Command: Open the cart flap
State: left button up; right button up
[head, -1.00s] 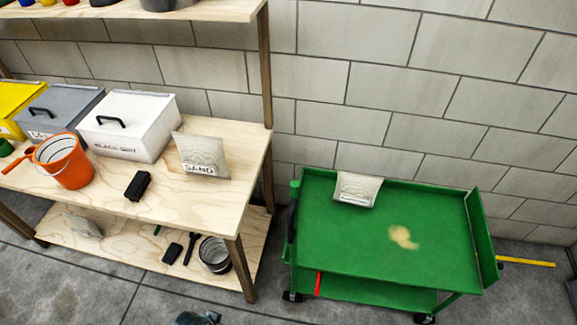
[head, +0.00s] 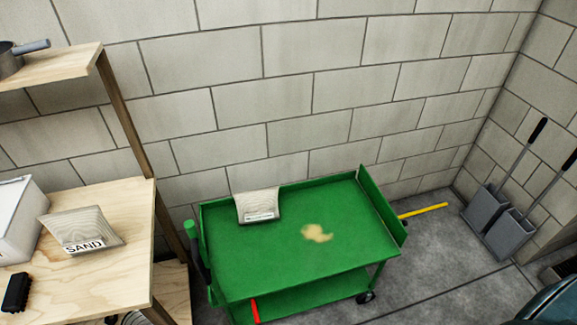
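The green cart (head: 270,265) stands against the block wall, with a raised rim around its top tray. The flap (head: 382,212) is the green panel at the cart's right end; it stands up, leaning slightly outward, above the tray level. A sand bag (head: 257,205) leans on the cart's back rim, and a patch of spilled sand (head: 316,233) lies on the tray. A red bar (head: 255,311) shows below the tray's front edge. Neither gripper can be made out in the head view.
A wooden shelf (head: 130,200) with another sand bag (head: 82,232) and a white box (head: 15,225) stands to the left. Two grey shovels (head: 487,208) (head: 510,232) lean in the right corner. A yellow bar (head: 423,211) lies behind the flap. Floor right of the cart is mostly clear.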

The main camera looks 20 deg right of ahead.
aim_at(395, 227)
jog(key=l, duration=0.6)
jog(key=l+u, duration=0.1)
jog(key=l, duration=0.45)
jog(key=k+l, duration=0.1)
jog(key=l, duration=0.45)
jog(key=k+l+u, duration=0.1)
jog(key=l, duration=1.05)
jog(key=k+l+u, duration=0.1)
jog(key=l, duration=0.5)
jog(key=k+l, duration=0.1)
jog(key=l, duration=0.45)
jog(key=u, duration=0.05)
